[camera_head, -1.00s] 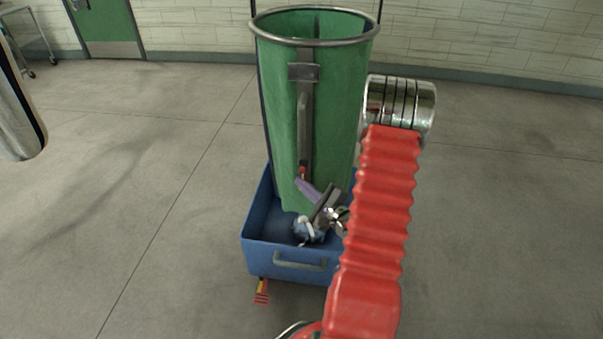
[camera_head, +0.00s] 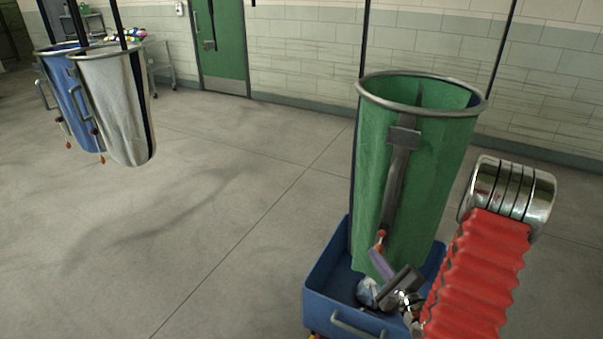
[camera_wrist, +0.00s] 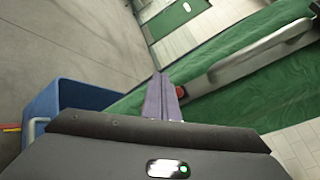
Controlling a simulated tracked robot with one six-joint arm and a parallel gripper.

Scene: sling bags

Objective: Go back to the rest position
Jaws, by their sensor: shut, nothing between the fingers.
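My gripper (camera_head: 373,254) has its purple fingers together and empty. It is in front of the lower part of a green sling bag (camera_head: 428,150), just below a small red-tipped piece (camera_head: 381,238) on the bag's strap. In the wrist view the purple fingers (camera_wrist: 161,82) point up the picture, with the red piece (camera_wrist: 180,92) just to their right. I cannot tell whether they touch the bag. My red-sleeved arm comes in from the lower right and hides part of the blue cart (camera_head: 322,292) under the bag.
A white sling bag (camera_head: 115,110) and a blue one (camera_head: 66,95) hang at the upper left. A small table (camera_head: 158,45) with colourful items and a green door (camera_head: 220,50) are at the back. The floor between is clear.

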